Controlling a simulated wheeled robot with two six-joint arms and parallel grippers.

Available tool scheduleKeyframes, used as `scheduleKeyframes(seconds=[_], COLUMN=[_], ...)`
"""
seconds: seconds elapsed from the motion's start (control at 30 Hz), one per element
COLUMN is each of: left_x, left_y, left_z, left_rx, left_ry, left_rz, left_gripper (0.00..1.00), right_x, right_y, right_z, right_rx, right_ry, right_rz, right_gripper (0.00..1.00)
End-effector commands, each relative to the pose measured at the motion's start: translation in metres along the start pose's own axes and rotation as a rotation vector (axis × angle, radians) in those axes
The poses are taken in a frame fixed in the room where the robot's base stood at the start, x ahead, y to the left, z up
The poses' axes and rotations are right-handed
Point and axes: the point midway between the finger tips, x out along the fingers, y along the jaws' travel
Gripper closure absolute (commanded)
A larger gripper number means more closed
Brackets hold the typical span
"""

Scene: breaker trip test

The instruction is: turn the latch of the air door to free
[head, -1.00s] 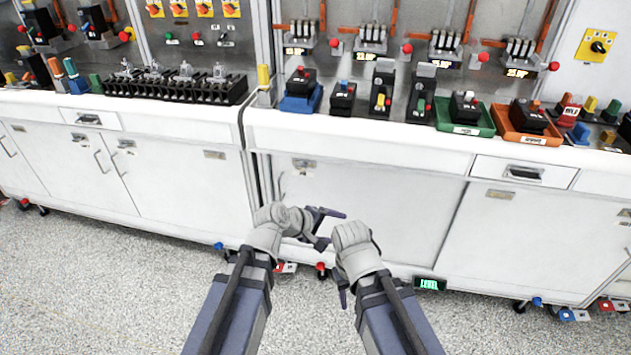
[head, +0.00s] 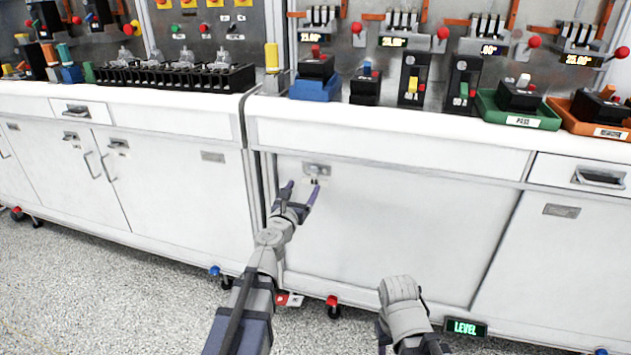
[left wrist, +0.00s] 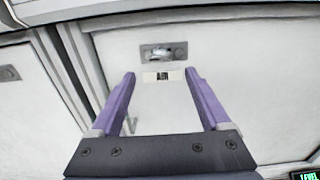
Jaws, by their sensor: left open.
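The air door (head: 400,225) is a white cabinet door under the counter. Its latch (head: 316,168) is a small grey plate near the door's upper left corner. In the left wrist view the latch (left wrist: 163,52) shows a shiny knob on a grey plate, with a small printed label (left wrist: 163,77) below. My left gripper (head: 303,187) is open and empty, just below the latch in the picture. In the left wrist view its two purple fingers (left wrist: 159,75) stand apart on either side of the label, and the latch shows beyond their tips. My right gripper (head: 383,335) is low, its jaws mostly hidden.
The counter edge (head: 400,150) runs above the door. Breakers stand on it, including one in a green tray (head: 490,113) and one in an orange tray (head: 590,130). A drawer (head: 590,177) is at right. A "LEVEL" display (head: 465,328) sits low. The door front is clear.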

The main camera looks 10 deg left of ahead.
Motion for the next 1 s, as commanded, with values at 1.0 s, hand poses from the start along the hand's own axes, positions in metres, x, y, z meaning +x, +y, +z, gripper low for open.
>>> scheduleKeyframes(seconds=[1.0], left_x=[0.078], left_y=[-0.001], left_z=[0.001], left_rx=[0.006], left_ry=[0.000], left_rz=[-0.003], left_gripper=[0.20], right_x=[-0.001], right_y=[0.000], right_z=[0.000], right_rx=[0.000], right_ry=[0.000], right_rz=[0.000], right_gripper=[0.50])
